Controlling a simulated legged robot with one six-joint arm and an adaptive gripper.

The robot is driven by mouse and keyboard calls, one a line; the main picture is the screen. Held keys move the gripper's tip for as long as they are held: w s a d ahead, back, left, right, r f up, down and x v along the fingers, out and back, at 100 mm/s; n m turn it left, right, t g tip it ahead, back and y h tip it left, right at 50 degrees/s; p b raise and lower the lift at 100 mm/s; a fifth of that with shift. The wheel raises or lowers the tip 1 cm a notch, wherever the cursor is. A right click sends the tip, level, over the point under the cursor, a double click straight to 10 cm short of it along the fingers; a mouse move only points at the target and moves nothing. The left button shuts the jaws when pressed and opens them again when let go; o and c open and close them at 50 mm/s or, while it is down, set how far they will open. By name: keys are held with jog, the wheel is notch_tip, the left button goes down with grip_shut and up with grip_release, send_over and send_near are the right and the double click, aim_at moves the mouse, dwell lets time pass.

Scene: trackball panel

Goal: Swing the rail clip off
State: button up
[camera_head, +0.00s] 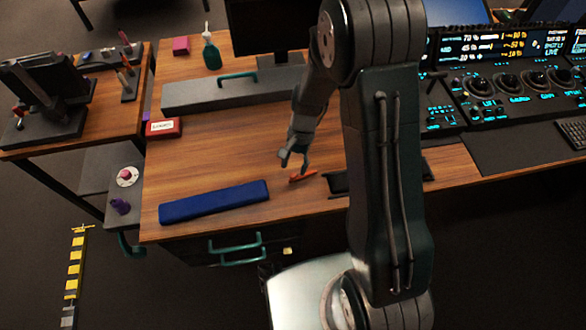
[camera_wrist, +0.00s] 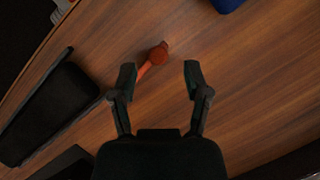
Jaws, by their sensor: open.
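A small orange-red piece (camera_head: 303,175), which I take to be the rail clip, is at the wooden desk top near its front edge. In the wrist view the orange piece (camera_wrist: 152,60) has a rounded end and a thin arm running toward the left finger. My gripper (camera_head: 293,160) is open above the desk, just left of the piece in the head view. In the wrist view the open fingers (camera_wrist: 160,76) straddle the line to the piece, its round end beyond the tips. No contact shows. A black flat holder (camera_head: 337,183) lies beside the piece; my arm partly hides it.
A blue bar (camera_head: 214,202) lies left along the front of the wooden desk (camera_head: 240,165). A grey box with a green handle (camera_head: 238,91) and a monitor stand behind. A red box (camera_head: 163,128) is at the left edge. The control panel (camera_head: 505,85) is right.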

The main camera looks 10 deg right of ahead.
jog(key=v, duration=1)
jog(key=shift+r, duration=0.1)
jog(key=s+d+r+n+t+h, duration=0.1)
jog(key=s+r+n+t, duration=0.15)
jog(key=r, duration=0.45)
jog(key=s+d+r+n+t, duration=0.1)
jog(key=s+r+t, duration=0.1)
jog(key=s+r, duration=0.35)
jog(key=s+d+r+n+t+h, duration=0.1)
jog(key=s+d+r+n+t, duration=0.1)
jog(key=s+r+t, duration=0.3)
jog(key=s+r+n, duration=0.1)
jog(key=s+r, duration=0.2)
jog(key=s, duration=0.2)
jog(key=shift+h, duration=0.3)
